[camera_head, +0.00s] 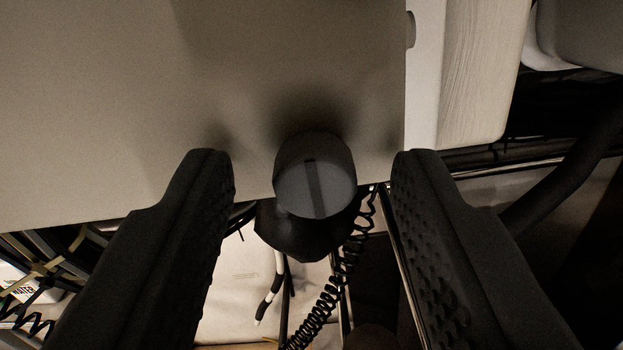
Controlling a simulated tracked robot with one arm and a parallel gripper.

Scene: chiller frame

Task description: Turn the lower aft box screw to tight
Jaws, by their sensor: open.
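A dark grey round screw head (298,182) with a straight slot sits near the lower edge of a pale box panel (130,90). The slot runs close to upright, tilted slightly. My gripper (312,165) is open, with one dark finger on each side of the screw head. There is a visible gap on both sides, and neither finger appears to touch it. I cannot tell from this view whether this is the lower aft screw.
A black rounded part (305,235) sits just below the screw head. A coiled black cable (340,265) hangs beneath it. A pale block (480,75) stands to the right of the panel. Dark tubing (575,160) and thin rails lie at right. Wires (40,270) show at lower left.

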